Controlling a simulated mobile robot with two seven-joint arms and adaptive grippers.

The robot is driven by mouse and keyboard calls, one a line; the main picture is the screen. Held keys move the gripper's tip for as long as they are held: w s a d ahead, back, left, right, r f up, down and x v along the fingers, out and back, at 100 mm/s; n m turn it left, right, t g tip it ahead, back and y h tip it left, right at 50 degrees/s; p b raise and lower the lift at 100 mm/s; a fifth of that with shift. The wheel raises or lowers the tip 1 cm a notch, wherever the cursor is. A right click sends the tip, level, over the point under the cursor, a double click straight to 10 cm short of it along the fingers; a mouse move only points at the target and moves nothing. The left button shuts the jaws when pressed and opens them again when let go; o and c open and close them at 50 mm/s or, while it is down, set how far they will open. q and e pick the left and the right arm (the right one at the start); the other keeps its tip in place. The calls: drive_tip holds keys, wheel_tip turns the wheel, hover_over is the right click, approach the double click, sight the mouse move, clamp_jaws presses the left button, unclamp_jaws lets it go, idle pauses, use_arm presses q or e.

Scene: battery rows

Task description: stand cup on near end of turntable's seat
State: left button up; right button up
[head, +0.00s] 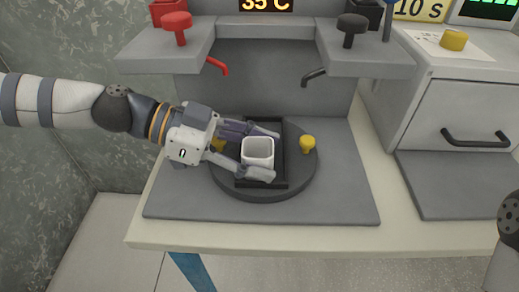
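A white, square-mouthed cup (258,149) is upright over the dark rectangular seat of the turntable. The seat's bare rim (282,152) shows to the right of the cup. The round dark turntable (300,178) carries the seat and a yellow knob (307,144) on its right side. My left gripper (267,154) reaches in from the left, with one finger behind the cup and one in front, shut on it. The front finger hides the cup's base, so I cannot tell whether it touches the seat. My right gripper is out of view.
A red tap (217,66) and a dark tap (316,76) jut out above the turntable's back. A grey cabinet with a dark handle (475,138) stands at right. The grey mat (345,190) is clear to the turntable's right.

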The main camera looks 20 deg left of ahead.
sight(218, 168)
use_arm(q)
drive_tip(key=shift+o, duration=0.2)
drive_tip(key=shift+r, duration=0.15)
drive_tip(key=shift+r, duration=0.15)
drive_tip(key=p+v, duration=0.2)
drive_tip(key=v, duration=0.5)
drive_tip(key=shift+a+r, duration=0.15)
drive_tip(key=shift+r, duration=0.15)
drive_tip(key=shift+s+a, duration=0.1)
drive_tip(key=shift+s, duration=0.05)
drive_tip(key=shift+f, duration=0.15)
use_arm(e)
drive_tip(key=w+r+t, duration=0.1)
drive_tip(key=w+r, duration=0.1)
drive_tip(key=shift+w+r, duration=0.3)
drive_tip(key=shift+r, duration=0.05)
